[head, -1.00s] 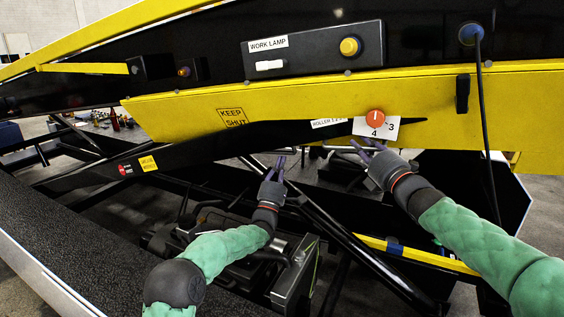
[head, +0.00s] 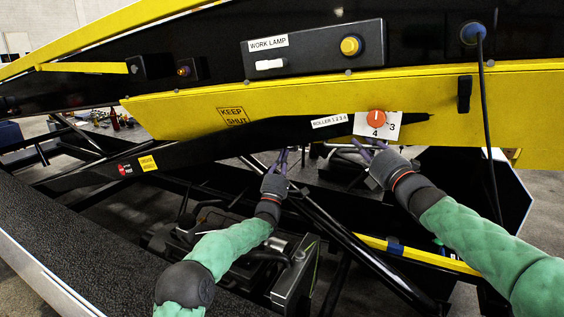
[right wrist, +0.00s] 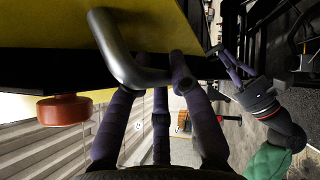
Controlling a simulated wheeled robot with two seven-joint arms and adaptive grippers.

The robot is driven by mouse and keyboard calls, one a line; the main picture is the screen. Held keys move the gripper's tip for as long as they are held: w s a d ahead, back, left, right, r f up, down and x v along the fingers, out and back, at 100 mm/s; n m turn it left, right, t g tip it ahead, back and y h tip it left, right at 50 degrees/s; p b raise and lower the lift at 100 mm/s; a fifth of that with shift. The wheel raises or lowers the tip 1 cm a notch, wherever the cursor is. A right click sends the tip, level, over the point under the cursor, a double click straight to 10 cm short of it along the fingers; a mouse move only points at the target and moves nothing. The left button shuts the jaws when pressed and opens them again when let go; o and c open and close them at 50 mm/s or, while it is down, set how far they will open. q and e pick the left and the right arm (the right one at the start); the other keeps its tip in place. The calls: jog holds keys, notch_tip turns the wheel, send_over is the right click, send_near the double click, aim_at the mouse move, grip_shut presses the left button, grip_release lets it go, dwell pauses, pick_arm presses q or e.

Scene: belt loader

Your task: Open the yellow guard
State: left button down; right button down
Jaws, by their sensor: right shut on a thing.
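The yellow guard (head: 290,97) is a long panel marked KEEP SHUT, under the black side beam. In the right wrist view, a grey bar handle (right wrist: 122,52) sticks out from its yellow surface (right wrist: 55,22). My right gripper (head: 372,148) is below the guard's lower middle. It is shut on the handle, with its fingers (right wrist: 158,90) around the bar; the handle is not clear in the head view. My left gripper (head: 281,157) is under the guard's lower edge, its fingers apart and empty. It also shows in the right wrist view (right wrist: 228,58).
An orange knob (head: 376,118) on a white numbered plate is just above my right gripper, beside a ROLLER label (head: 328,121). A black cable (head: 487,120) hangs at the right. A black diagonal strut (head: 340,235) runs below the hands.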

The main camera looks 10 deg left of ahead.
jog(key=shift+s+a+f, duration=0.1)
jog(key=shift+a+f, duration=0.25)
jog(key=shift+f, duration=0.05)
jog(key=c, duration=1.4)
grip_release()
jog(key=shift+s+d, duration=0.1)
jog(key=shift+d+r, duration=0.1)
jog(key=shift+r, duration=0.1)
jog(key=shift+s+d, duration=0.1)
